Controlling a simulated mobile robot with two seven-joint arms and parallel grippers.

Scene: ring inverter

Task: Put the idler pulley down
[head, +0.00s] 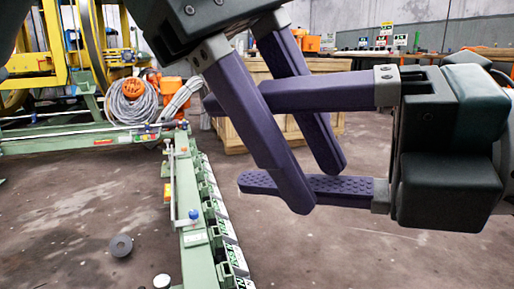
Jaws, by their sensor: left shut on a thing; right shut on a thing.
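My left gripper (322,190) reaches in from the top, its two purple fingers pointing down and right. My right gripper (226,144) comes in from the right, its two purple fingers pointing left. The fingers of both cross each other: the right gripper's upper finger passes between the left gripper's fingers, and these run across the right gripper's jaws. Each appears shut on the other's fingers. I see no pulley between any fingers. A small grey round piece with a dark centre (121,245) lies on the floor at lower left. It may be the idler pulley.
A green machine frame (188,215) with a row of labelled parts runs along the floor left of centre. A white round piece (162,281) is at the bottom edge. A wooden crate (235,135) and coiled cable (140,108) stand behind. The floor at lower right is clear.

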